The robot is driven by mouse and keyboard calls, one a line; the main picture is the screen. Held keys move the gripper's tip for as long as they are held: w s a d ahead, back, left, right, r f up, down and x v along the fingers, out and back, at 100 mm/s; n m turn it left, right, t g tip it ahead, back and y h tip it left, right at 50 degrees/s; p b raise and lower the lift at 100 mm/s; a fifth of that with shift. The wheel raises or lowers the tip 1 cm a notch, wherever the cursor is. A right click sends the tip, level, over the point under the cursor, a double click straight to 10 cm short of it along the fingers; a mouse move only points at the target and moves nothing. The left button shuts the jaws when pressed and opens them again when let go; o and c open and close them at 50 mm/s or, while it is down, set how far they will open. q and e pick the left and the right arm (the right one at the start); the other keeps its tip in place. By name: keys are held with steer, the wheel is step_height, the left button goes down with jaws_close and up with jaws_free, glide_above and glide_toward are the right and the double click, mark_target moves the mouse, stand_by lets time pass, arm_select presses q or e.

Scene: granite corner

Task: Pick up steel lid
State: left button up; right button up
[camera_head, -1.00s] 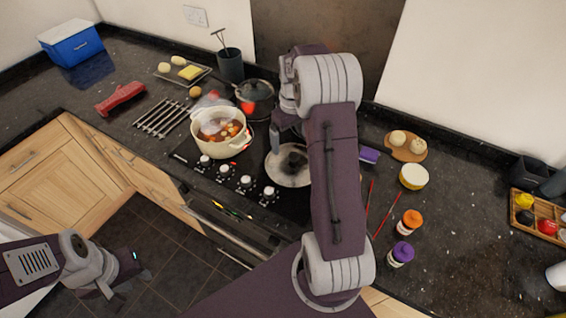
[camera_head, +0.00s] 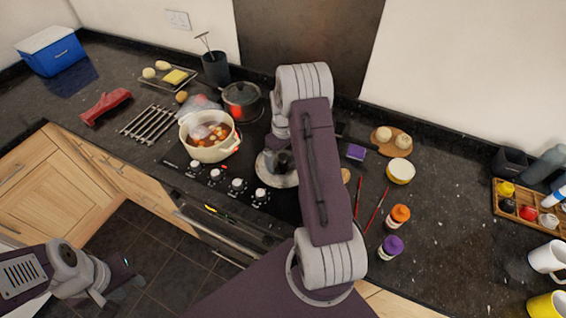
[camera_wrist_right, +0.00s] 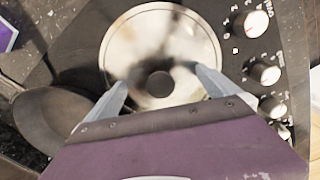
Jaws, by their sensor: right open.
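The steel lid (camera_head: 265,171) is a shiny round disc with a dark knob, lying on the black hob in front of my right arm. In the right wrist view the lid (camera_wrist_right: 160,35) fills the upper middle. Its knob (camera_wrist_right: 158,84) sits between the fingers of my right gripper (camera_wrist_right: 161,82), which is open. In the head view my right gripper (camera_head: 278,160) is over the lid and partly covers it. Whether the fingers touch the knob is unclear. My left gripper (camera_head: 112,283) hangs at the lower left, away from the counter; its jaw opening is unclear.
Control knobs (camera_head: 237,186) line the hob front. A purple-topped box (camera_head: 356,152), orange-capped jar (camera_head: 398,216) and purple-capped jar (camera_head: 390,247) stand right of my arm.

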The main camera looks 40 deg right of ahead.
mark_target(283, 157)
steer(key=shift+s+a+r, duration=0.1)
steer(key=shift+s+a, duration=0.1)
steer(key=shift+s, duration=0.05)
jaws_close()
steer(key=shift+s, duration=0.15)
steer(key=r, duration=0.1)
steer(key=r+b, duration=0.1)
steer(key=r, duration=0.1)
steer(key=shift+w+d+r, duration=0.2)
steer(key=shift+w+r, duration=0.1)
steer(key=shift+r, duration=0.1)
steer(key=s+r+b, duration=0.2)
steer(key=s+r, duration=0.5)
steer(key=s, duration=0.4)
steer(key=shift+s, duration=0.25)
